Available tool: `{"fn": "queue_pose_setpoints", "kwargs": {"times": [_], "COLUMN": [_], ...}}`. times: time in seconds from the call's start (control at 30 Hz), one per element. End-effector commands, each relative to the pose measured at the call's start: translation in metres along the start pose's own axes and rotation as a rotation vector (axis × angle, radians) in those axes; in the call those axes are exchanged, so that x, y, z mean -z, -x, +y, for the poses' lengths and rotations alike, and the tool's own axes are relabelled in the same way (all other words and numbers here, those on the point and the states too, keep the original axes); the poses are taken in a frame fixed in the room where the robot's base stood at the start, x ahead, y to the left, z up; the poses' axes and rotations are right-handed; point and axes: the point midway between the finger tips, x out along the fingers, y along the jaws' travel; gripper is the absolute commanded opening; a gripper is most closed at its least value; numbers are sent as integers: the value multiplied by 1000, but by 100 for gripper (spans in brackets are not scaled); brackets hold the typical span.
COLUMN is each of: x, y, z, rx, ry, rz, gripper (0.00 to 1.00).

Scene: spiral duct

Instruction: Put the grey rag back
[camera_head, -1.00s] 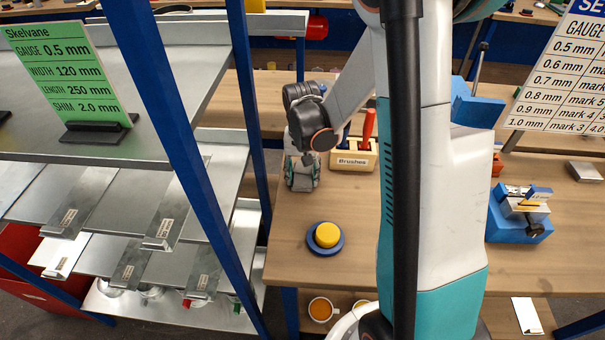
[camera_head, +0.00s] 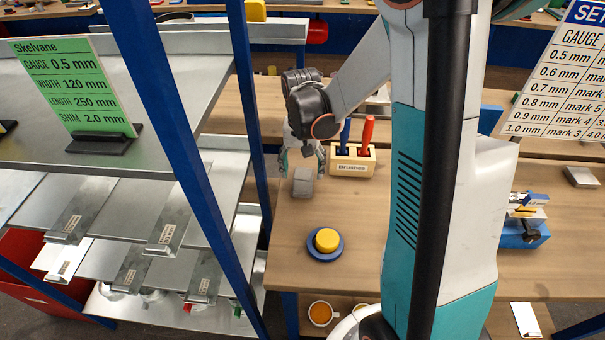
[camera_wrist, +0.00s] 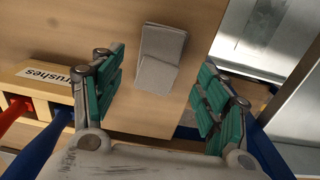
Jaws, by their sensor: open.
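The grey rag (camera_head: 303,181) lies as a small folded block on the wooden bench, left of and in front of the brushes box. It also shows in the wrist view (camera_wrist: 161,58), where it sits between and beyond my fingers without touching them. My gripper (camera_wrist: 160,90) is open and empty, with a teal-padded finger on each side. In the head view my gripper (camera_head: 299,160) hangs just behind the rag, pointing down. Part of it is hidden by my own wrist.
The brushes box (camera_head: 353,161) with blue and red handles stands close on the right. A yellow button on a blue base (camera_head: 326,243) is in front. A blue rack post (camera_head: 252,110) and metal shelves (camera_head: 220,200) stand left. The bench front is otherwise clear.

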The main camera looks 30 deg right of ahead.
Motion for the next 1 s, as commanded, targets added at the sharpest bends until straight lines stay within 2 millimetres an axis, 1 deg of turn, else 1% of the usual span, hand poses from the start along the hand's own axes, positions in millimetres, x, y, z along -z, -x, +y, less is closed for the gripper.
{"fn": "queue_pose_setpoints", "kwargs": {"times": [0.03,0.2,0.3,0.4,0.53,1.0], "x": [-1,0,0,0,0,0], "y": [15,46,58,65,69,69], "z": [0,0,0,0,0,0], "rx": [0,0,0,0,0,0], "ry": [0,0,0,0,0,0], "rz": [0,0,0,0,0,0], "gripper": [68,68,68,68,68,68]}}
